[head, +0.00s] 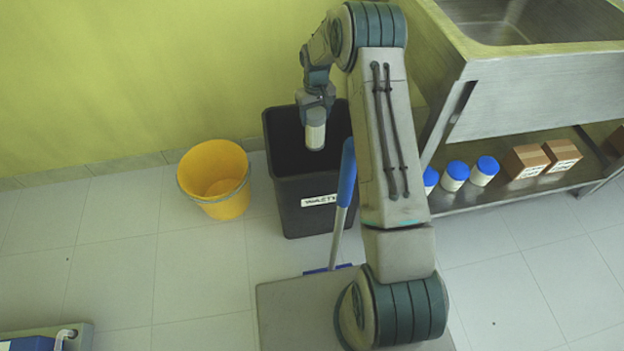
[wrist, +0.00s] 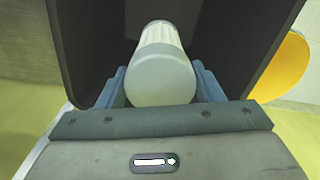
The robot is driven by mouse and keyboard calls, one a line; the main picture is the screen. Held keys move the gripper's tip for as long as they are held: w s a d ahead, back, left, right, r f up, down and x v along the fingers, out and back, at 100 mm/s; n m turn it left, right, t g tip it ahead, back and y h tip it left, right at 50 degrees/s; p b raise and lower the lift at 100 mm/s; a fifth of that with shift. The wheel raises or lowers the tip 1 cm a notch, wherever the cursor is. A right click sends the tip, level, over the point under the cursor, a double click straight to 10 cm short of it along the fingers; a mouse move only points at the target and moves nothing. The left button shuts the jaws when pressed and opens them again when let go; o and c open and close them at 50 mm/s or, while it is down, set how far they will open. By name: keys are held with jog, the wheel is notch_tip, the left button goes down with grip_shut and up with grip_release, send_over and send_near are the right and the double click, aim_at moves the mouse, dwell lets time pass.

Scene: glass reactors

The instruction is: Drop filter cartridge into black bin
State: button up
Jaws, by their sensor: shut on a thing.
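The filter cartridge (head: 315,134) is a pale cylinder with a light cap. It hangs below my gripper (head: 316,112), which is shut on it. In the wrist view the cartridge (wrist: 161,68) sits between the two blue-grey fingers of my gripper (wrist: 161,88). The black bin (head: 305,218) stands on the floor by the wall, with a white label on its front. In the head view the cartridge appears over the bin's opening. In the wrist view the dark bin walls (wrist: 90,40) lie around and beyond it. The exact height above the rim is hard to tell.
A yellow bucket (head: 214,178) stands left of the bin. A blue-handled tool (head: 346,175) rises in front of the bin. To the right, a steel sink unit (head: 540,95) has a lower shelf with blue-lidded jars (head: 455,176) and cardboard boxes (head: 526,161).

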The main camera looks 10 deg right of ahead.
jog(key=o, duration=1.4)
jog(key=shift+o, duration=0.2)
notch_tip(320, 180, up, 14)
jog(key=p, duration=0.2)
jog(key=shift+p, duration=0.4)
jog(key=shift+f, duration=0.1)
